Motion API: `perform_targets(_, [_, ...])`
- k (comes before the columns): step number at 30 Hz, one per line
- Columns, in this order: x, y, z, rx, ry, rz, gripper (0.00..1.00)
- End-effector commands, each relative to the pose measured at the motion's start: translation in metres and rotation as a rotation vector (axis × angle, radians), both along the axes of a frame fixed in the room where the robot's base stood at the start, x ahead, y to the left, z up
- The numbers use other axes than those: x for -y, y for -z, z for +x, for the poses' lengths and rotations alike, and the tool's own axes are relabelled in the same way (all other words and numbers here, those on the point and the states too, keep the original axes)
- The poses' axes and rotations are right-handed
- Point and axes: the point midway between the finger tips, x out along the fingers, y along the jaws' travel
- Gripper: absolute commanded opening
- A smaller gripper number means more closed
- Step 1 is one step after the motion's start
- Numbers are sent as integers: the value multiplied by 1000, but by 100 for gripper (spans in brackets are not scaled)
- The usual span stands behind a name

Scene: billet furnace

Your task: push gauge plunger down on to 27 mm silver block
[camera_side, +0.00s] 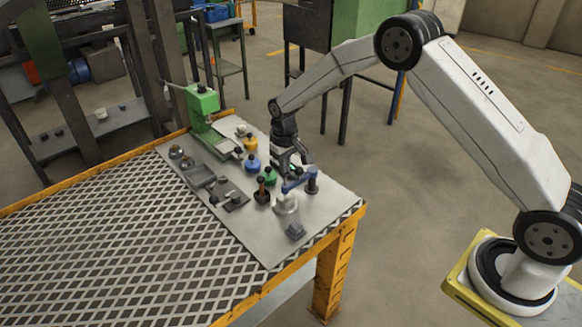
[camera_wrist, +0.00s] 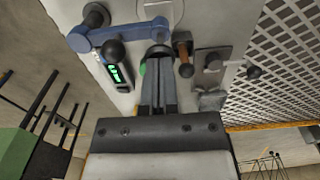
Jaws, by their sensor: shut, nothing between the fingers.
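The gauge stand has a dark post and a blue arm (camera_side: 297,184), which also shows in the wrist view (camera_wrist: 110,35). A dark gauge body with a lit green display (camera_wrist: 118,74) lies left of my fingers in the wrist view. My gripper (camera_wrist: 158,62) is shut and empty, pointing down beside the blue arm. A dark round part sits at its fingertips; I cannot tell whether they touch. A pale round base (camera_side: 286,206) stands below the arm's end. I cannot make out the plunger or the 27 mm silver block. A small grey block (camera_side: 295,230) lies near the sheet's front corner.
Blue (camera_side: 251,163), yellow (camera_side: 250,143) and green (camera_side: 270,176) knobbed pieces stand close to my gripper. A green press (camera_side: 203,105) is at the back. A wooden-handled tool (camera_wrist: 185,60) lies right of my fingers. The mesh tabletop (camera_side: 120,250) is clear.

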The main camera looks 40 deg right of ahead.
Motion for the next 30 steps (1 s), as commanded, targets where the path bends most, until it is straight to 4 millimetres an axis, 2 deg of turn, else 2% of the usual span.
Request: perform_targets(30, [0, 8, 0, -1, 0, 0, 0])
